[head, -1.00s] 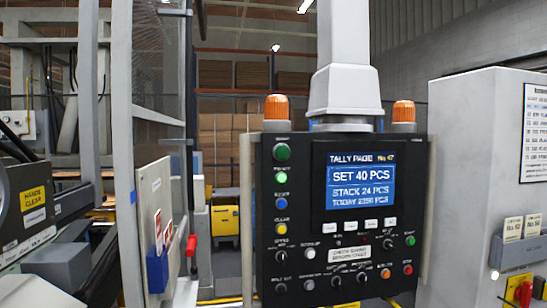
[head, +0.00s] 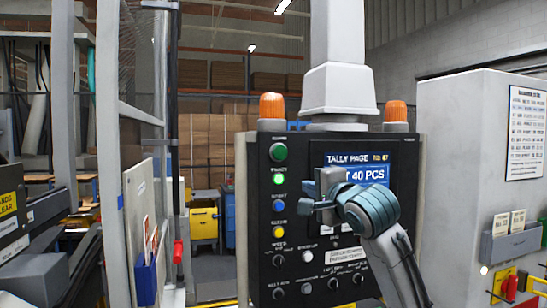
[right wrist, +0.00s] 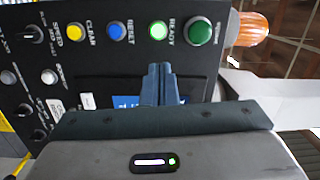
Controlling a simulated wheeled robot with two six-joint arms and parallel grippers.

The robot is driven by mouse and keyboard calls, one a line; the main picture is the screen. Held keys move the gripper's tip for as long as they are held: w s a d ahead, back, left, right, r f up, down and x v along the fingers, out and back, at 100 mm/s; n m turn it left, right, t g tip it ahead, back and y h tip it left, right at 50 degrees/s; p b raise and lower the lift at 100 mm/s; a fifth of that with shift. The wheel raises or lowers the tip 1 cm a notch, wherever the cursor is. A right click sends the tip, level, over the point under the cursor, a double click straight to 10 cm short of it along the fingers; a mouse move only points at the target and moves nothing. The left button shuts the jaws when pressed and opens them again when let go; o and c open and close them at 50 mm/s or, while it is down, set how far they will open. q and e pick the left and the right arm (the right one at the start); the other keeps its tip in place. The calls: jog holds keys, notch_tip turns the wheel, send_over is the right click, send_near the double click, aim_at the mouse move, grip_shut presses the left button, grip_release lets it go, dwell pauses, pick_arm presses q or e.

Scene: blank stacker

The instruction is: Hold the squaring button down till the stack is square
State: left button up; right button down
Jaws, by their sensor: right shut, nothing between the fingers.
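The black control panel (head: 263,240) stands in front of me, with a column of controls down its left side. At the top is a large green button (head: 279,152), also in the right wrist view (right wrist: 200,32); its label is too small to read. Below it come a lit green READY light (head: 279,179), a blue RESET button (head: 280,206) and a yellow CLEAR button (head: 278,232). My right gripper (head: 305,205) is shut and empty, just right of this column and apart from the buttons. It hides much of the tally screen (head: 372,174). My left gripper is out of view.
Two orange beacons (head: 272,106) (head: 395,111) sit on top of the panel. A grey cabinet (head: 462,160) stands close on the right. A clear guard with a grey frame (head: 128,120) is on the left, with a red handle (head: 178,252). Knobs fill the panel's lower part.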

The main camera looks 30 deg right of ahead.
aim_at(282, 154)
jog(key=s+a+r+m+t, duration=0.1)
jog(key=s+r, duration=0.3)
jog(key=r, duration=0.1)
jog(key=shift+a, duration=0.3)
jog(key=shift+w, duration=0.15)
jog(key=w+p, duration=0.2)
jog(key=w, duration=0.2)
jog(key=w+d+r+p, duration=0.1)
jog(key=w+p, duration=0.2)
jog(key=w, duration=0.1)
jog(key=w+p, duration=0.2)
jog(key=w, duration=0.2)
jog(key=shift+w+d+r+p, duration=0.25)
jog(key=shift+r+p, duration=0.1)
jog(key=shift+w+d+p, duration=0.1)
jog(key=shift+w+p, duration=0.2)
jog(key=shift+w, duration=0.2)
jog(key=shift+w+f, duration=0.1)
